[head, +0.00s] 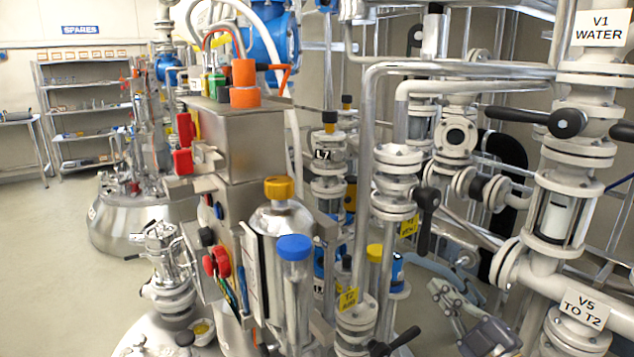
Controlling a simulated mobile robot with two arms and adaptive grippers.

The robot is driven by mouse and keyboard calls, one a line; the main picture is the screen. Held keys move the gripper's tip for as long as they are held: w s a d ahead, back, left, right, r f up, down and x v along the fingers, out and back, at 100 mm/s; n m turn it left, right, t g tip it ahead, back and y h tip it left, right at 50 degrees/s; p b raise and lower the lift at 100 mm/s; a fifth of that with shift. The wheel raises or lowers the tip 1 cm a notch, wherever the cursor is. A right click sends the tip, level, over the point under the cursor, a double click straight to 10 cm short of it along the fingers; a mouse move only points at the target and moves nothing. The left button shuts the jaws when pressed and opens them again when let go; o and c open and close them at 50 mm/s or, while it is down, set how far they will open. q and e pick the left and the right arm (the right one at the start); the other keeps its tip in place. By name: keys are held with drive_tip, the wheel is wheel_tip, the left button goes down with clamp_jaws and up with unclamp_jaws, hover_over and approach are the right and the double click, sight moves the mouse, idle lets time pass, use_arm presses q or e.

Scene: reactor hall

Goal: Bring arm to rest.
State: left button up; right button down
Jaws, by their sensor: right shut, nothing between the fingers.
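My left gripper is not in view.
White pipes and valves fill the right side, with signs "V1 WATER" (601,28) and "V5 TO T2" (584,308). A black valve handle (427,215) juts out above my gripper. A steel cabinet (235,135) stands left of centre. Open floor (45,260) lies at left.

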drive_tip(key=s+d+f+m+g+h, duration=0.1)
drive_tip(key=s+f+m+g+h, duration=0.2)
drive_tip(key=s+f+m+h, duration=0.35)
drive_tip(key=s+f+m+g+h, duration=0.2)
drive_tip(key=s+f+m+h, duration=0.15)
drive_tip(key=f, duration=0.65)
drive_tip(key=s+a+f+m+g+y, duration=0.15)
drive_tip(key=s+f+g, duration=0.25)
drive_tip(key=s, duration=0.4)
drive_tip(key=s+a+f+m+g, duration=0.1)
drive_tip(key=s+a+f+g, duration=0.2)
drive_tip(key=s, duration=0.5)
drive_tip(key=s+a+f+m+g, duration=0.1)
drive_tip(key=s+f+g, duration=0.35)
drive_tip(key=s, duration=0.35)
wheel_tip(320, 180, down, 25)
drive_tip(key=s+p, duration=0.2)
drive_tip(key=s+d+f+g, duration=0.1)
drive_tip(key=s+d+f, duration=0.2)
drive_tip(key=s+f, duration=1.1)
drive_tip(key=shift+s+d+p, duration=0.15)
drive_tip(key=shift+s+p, duration=0.25)
drive_tip(key=shift+s, duration=0.85)
